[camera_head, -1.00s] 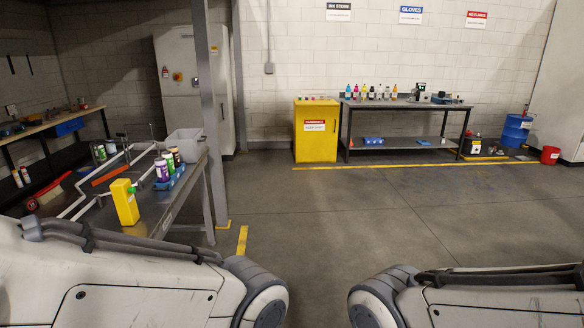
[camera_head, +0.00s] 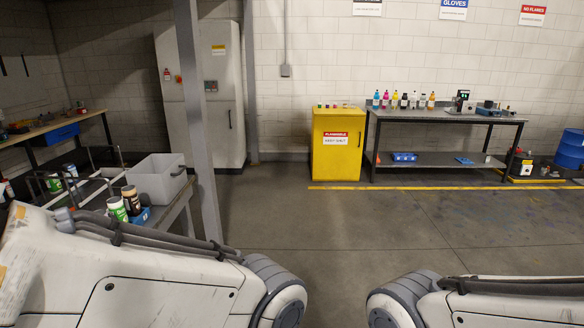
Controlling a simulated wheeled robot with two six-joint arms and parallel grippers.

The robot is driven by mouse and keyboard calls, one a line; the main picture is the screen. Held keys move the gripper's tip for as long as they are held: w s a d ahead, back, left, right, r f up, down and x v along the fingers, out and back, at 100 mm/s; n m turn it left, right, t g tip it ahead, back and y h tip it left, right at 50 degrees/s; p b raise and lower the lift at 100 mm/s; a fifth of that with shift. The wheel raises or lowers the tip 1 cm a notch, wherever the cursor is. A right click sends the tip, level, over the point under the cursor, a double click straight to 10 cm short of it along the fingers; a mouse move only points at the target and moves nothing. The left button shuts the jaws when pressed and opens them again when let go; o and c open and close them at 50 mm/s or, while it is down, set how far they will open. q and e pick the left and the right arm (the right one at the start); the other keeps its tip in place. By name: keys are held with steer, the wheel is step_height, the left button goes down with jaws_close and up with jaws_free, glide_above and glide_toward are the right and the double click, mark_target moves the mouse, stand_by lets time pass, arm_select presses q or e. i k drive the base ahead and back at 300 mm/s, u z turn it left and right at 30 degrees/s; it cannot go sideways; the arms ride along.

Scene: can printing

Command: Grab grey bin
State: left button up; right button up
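The grey bin (camera_head: 157,184) is an open-topped light grey box with a dark handle on its right side. It stands upright at the far right end of the metal workbench at left. My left arm crosses the lower left of the head view, in front of the bench, and my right arm shows at the lower right. Neither gripper is in view, so I cannot see whether they hold anything. The bin is apart from anything of mine that shows.
Cans (camera_head: 131,200) stand close in front of the bin on the bench. A grey post (camera_head: 197,120) rises just right of it. A yellow cabinet (camera_head: 337,146) and a bottle-laden table (camera_head: 447,116) stand at the back wall. The middle floor is clear.

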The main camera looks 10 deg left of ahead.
mark_target(158, 180)
steer(key=u, duration=0.4)
steer(key=i, duration=1.9)
steer(key=u, duration=0.55)
